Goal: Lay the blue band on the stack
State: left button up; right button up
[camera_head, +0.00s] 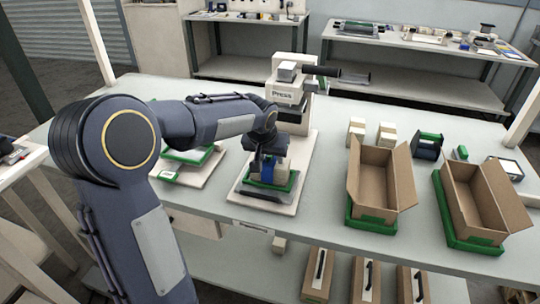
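My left arm comes in from the left and reaches over the table to the base of the press (289,95). My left gripper (267,158) points down at a small pale stack (290,172) in a green tray (288,186). A blue piece (267,171), which looks like the blue band, shows right under the gripper, against the stack's front left. The gripper hides part of both. Its fingertips are too small and covered to tell whether they hold the band, or whether the band touches the stack. My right gripper is not in view.
Left of the press, a pale board (190,170) carries another green-edged piece, partly behind my arm. To the right stand two open cardboard boxes (365,186) (460,200) in green holders. Small pale blocks (387,134) stand behind them. A dark bar (262,196) lies before the tray.

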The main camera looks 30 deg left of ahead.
aim_at(267, 166)
pick_arm(q)
jog(key=f, duration=0.1)
jog(key=s+f, duration=0.1)
jog(key=f, duration=0.1)
jog(key=shift+s+g, duration=0.25)
jog(key=shift+g, duration=0.15)
jog(key=shift+r, duration=0.55)
jog(key=w+a+r+v, duration=0.1)
jog(key=v, duration=0.8)
jog(key=s+d+f+h, duration=0.1)
jog(key=s+d+f, duration=0.1)
jog(key=s, duration=0.6)
jog(key=s+d+f+t+h, duration=0.1)
jog(key=s+d+f+h, duration=0.1)
jog(key=s+d, duration=0.3)
jog(key=s+d+f+m+h+p, duration=0.1)
jog(key=s+d+f, duration=0.2)
jog(key=s, duration=0.8)
jog(key=shift+s+d+h, duration=0.4)
jog(key=shift+d, duration=0.25)
jog(key=shift+c, duration=0.5)
